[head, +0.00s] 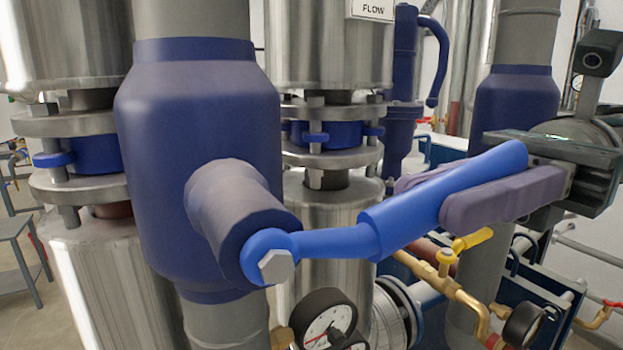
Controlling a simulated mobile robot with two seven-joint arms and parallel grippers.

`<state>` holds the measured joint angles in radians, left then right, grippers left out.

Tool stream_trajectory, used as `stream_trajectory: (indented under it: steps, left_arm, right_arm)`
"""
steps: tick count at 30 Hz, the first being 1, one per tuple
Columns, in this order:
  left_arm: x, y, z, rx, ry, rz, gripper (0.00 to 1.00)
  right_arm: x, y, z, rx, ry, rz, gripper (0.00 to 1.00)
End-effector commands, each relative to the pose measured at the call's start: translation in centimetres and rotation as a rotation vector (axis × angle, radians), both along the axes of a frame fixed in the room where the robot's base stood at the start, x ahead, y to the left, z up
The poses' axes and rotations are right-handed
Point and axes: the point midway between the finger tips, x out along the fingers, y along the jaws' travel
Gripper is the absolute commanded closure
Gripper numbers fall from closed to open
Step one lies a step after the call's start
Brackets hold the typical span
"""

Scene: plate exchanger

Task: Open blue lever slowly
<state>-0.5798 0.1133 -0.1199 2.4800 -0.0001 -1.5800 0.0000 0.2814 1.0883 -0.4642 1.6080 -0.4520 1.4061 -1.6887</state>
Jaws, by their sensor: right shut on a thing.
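The bright blue lever (415,215) is in the middle right of the head view. It runs from a hex bolt (277,266) on the stub of a dark blue valve body (198,150), up and to the right to a thick handle. My right gripper (455,203) comes in from the right and is shut on the lever's handle. One finger lies along the near side of the handle; the other is mostly hidden behind it. My left gripper is not in view.
A pressure gauge (325,318) stands below the lever. A yellow-handled valve (462,246) on brass piping is below the handle. Large metal pipes with flanges (330,155) stand behind. Another dark blue valve body (513,105) is at the back right.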

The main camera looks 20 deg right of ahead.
Motion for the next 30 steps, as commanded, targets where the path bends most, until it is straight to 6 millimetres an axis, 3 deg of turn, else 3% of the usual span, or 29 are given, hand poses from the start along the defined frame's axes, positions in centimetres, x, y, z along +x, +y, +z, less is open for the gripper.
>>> stream_trajectory:
  steps: [9, 17, 18, 25, 30]
  left_arm:
    - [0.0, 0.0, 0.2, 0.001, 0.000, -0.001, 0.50]
    - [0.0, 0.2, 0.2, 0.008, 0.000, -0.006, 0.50]
    - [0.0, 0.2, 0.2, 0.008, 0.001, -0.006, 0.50]
    - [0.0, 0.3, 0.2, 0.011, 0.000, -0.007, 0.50]
    - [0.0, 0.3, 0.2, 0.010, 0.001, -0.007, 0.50]
  right_arm:
    - [-0.1, 0.3, 1.3, -0.122, -0.013, 0.003, 1.00]
    - [-0.1, 0.3, 1.3, -0.124, -0.011, 0.002, 1.00]
    - [-0.1, 0.3, 1.3, -0.122, -0.012, 0.002, 0.74]
    - [-0.1, 0.3, 1.3, -0.124, -0.011, 0.001, 0.49]
    - [-0.1, 0.3, 1.2, -0.125, -0.010, 0.000, 0.49]
